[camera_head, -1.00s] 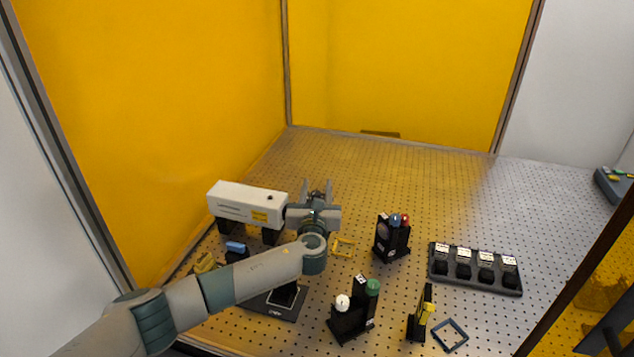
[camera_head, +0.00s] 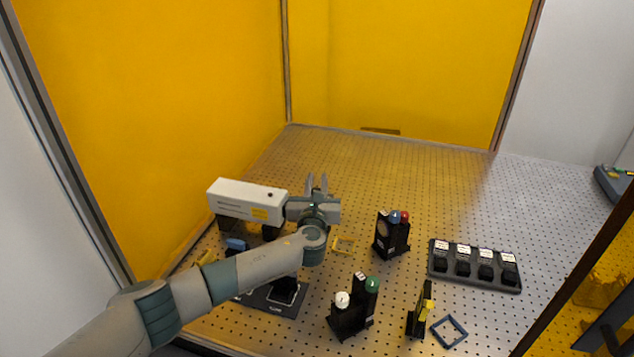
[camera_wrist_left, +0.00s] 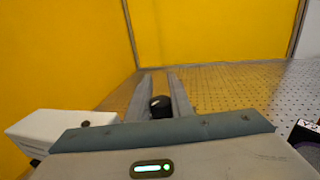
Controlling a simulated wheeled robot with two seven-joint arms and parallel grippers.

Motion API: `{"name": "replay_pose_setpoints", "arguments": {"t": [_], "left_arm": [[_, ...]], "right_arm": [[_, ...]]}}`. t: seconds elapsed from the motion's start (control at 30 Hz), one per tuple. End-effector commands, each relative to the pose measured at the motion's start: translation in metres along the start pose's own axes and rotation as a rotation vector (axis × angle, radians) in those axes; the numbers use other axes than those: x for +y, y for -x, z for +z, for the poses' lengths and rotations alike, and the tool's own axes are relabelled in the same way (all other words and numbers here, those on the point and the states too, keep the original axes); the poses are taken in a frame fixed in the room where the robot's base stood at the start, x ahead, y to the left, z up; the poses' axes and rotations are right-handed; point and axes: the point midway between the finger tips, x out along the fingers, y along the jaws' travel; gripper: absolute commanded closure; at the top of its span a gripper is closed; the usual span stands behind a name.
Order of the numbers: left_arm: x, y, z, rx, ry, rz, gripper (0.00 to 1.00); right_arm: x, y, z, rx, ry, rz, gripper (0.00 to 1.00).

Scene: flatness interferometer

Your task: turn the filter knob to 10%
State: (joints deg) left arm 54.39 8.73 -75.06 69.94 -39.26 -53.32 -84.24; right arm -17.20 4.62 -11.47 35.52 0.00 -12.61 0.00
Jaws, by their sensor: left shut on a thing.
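My left gripper (camera_head: 317,183) is to the right of the white laser housing, its fingers pointing away over the table. In the left wrist view a dark round knob (camera_wrist_left: 160,106) with a small white mark sits between the two fingers, and the gripper is shut on it. I take it as the filter knob; its 10% marking cannot be read. In the head view the gripper and wrist hide the knob and its mount. My right gripper is not in view.
The white laser box (camera_head: 247,201) stands close left of the gripper. A mount with red and blue knobs (camera_head: 391,235), a mount with white and green knobs (camera_head: 352,308) and a row of black holders (camera_head: 474,267) stand to the right. The perforated table behind is clear.

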Motion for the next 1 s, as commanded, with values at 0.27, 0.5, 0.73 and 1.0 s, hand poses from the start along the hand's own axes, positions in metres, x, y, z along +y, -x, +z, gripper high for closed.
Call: {"name": "replay_pose_setpoints", "arguments": {"t": [0.27, 0.5, 0.73, 1.0], "left_arm": [[-0.002, 0.000, -0.002, 0.000, -0.001, -0.081, 1.00], [-0.007, 0.001, -0.003, -0.001, -0.001, -0.234, 1.00], [-0.013, 0.003, -0.004, -0.001, -0.002, -0.394, 1.00], [-0.018, 0.005, -0.002, 0.000, -0.001, -0.516, 1.00]], "right_arm": [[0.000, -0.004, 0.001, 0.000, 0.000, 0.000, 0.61], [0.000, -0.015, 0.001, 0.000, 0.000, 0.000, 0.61], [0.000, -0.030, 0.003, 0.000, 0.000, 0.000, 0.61], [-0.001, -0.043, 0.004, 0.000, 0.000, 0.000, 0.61]]}}
